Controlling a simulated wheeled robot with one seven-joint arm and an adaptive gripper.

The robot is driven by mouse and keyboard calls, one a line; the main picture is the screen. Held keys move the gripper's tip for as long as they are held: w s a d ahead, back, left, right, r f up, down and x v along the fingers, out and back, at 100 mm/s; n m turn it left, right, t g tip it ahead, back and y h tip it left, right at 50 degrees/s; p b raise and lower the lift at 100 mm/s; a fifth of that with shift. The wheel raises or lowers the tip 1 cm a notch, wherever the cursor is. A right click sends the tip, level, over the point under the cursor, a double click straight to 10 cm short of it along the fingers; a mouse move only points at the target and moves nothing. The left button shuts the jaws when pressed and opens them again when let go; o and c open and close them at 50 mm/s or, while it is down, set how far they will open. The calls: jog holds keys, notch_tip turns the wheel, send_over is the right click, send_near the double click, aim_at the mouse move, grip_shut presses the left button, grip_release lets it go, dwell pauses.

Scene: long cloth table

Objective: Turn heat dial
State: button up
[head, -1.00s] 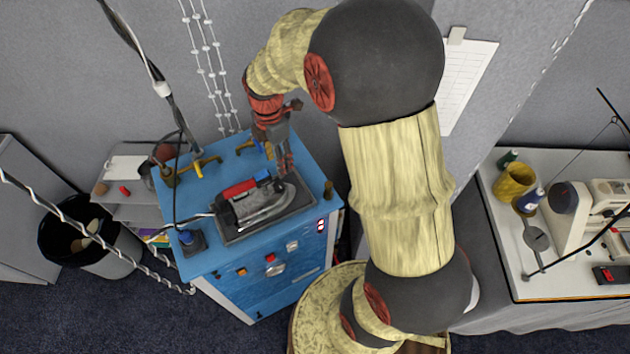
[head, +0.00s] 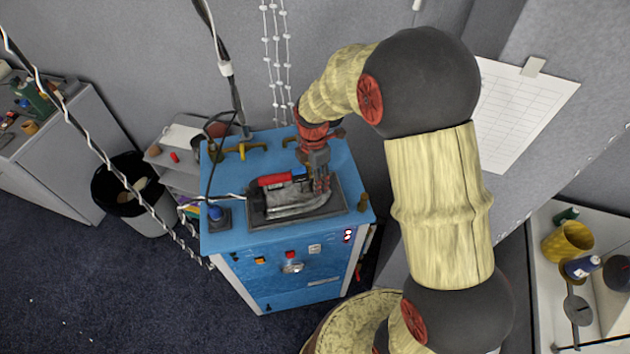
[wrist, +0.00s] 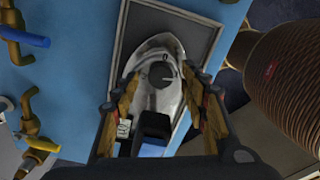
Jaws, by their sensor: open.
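The heat dial (wrist: 161,75) is a dark round knob with a white mark, on top of a silver iron (wrist: 158,49). In the head view the iron (head: 290,208), with a red and blue top, lies on a dark rest plate (head: 257,222) on a blue cabinet. My gripper (wrist: 162,84) is open, with one finger on each side of the dial in the wrist view. I cannot tell whether either finger touches it. In the head view my gripper (head: 322,187) is over the right part of the iron and hides the dial.
The blue cabinet (head: 223,241) has brass valves (head: 243,151) at its back and a blue button (head: 215,213) at its left. A cord runs from the iron's left. A bin (head: 130,190) stands left; a sewing table (head: 545,285) is right.

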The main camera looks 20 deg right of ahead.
jog(key=shift+f, duration=0.45)
grip_shut()
dwell(0.3)
